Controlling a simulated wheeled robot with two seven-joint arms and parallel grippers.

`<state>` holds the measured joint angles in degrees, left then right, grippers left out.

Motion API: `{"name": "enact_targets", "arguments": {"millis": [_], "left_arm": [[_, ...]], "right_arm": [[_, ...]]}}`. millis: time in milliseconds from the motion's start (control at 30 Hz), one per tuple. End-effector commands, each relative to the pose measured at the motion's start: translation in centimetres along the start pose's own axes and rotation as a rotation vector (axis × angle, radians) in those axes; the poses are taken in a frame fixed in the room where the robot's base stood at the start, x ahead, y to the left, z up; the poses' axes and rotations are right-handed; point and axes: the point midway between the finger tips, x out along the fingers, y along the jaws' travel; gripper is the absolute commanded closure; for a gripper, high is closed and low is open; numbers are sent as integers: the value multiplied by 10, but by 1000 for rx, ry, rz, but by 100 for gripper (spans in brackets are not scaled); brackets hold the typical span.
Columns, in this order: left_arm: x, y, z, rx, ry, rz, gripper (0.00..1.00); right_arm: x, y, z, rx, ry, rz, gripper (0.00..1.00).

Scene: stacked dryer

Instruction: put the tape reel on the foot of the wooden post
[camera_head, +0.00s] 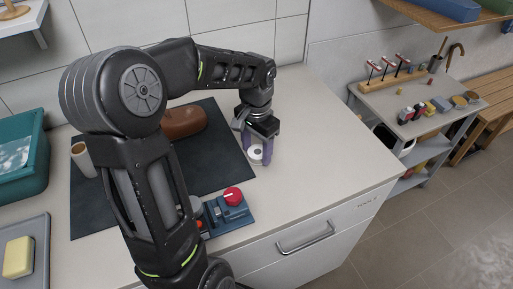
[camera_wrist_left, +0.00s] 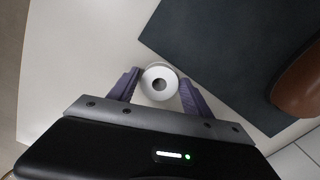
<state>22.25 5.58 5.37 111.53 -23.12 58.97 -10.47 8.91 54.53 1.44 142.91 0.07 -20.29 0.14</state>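The tape reel (camera_head: 257,154) is a small white ring at the right edge of the dark mat. In the left wrist view the fingers of my left gripper (camera_wrist_left: 159,87) stand apart with narrow gaps beside the reel. A wooden piece (camera_head: 13,11) on the white shelf at the top left may be the post's foot; its upper part is cut off. My right gripper is out of view.
A brown rounded object (camera_head: 183,122) and a beige tube (camera_head: 83,158) are on the dark mat (camera_head: 224,135). A blue device with a red knob (camera_head: 233,196) stands at the counter front. A teal bin (camera_head: 22,170) and a tray with yellow block (camera_head: 18,257) are left. Counter right is clear.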

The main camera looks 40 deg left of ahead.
Motion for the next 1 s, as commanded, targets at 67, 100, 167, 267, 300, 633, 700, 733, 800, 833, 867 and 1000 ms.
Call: {"name": "enact_targets", "arguments": {"millis": [67,100,167,267,300,633,700,733,800,833,867,1000], "left_arm": [[0,0,0,0,0,0,35],[0,0,0,0,0,0,32],[0,0,0,0,0,0,32],[0,0,0,0,0,0,32],[0,0,0,0,0,0,32],[-24,0,-1,0,4,-1,32],[-37,0,-1,1,5,-2,32],[-43,-1,-2,0,6,-3,32],[-58,-1,-1,0,5,-2,32],[-64,0,-1,0,6,-2,32],[-71,0,-1,0,6,-2,32],[-98,0,-1,0,3,0,32]], "right_arm": [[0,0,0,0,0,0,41],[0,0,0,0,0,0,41],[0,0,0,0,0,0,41],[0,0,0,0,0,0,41],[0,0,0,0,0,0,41],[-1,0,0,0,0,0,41],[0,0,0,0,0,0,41],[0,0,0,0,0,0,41],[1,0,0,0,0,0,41],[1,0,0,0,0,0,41],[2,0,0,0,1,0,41],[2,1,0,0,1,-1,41]]}}
